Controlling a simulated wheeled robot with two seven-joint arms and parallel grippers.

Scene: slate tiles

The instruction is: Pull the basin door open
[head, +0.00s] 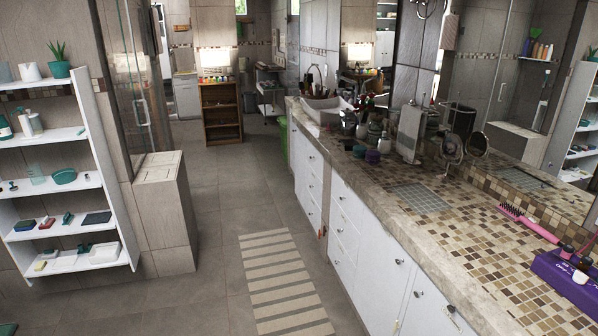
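A white basin (326,108) sits on the far end of the long stone-topped counter (405,222). White cabinet fronts run below the counter. A narrow white front panel (296,150) lies at the far end, below the basin; it looks shut. Nearer, white doors (382,270) and (425,308) with small dark knobs also look shut. Stacks of white drawers (343,232) stand between. I cannot tell for sure which front is the basin door. Neither of my grippers shows in the head view.
A striped mat (285,285) lies on the grey tiled floor beside the cabinets. A white shelf (60,170) and a low tiled block (165,205) stand at left. The floor aisle between them is clear. A wooden shelf (221,112) stands at the back.

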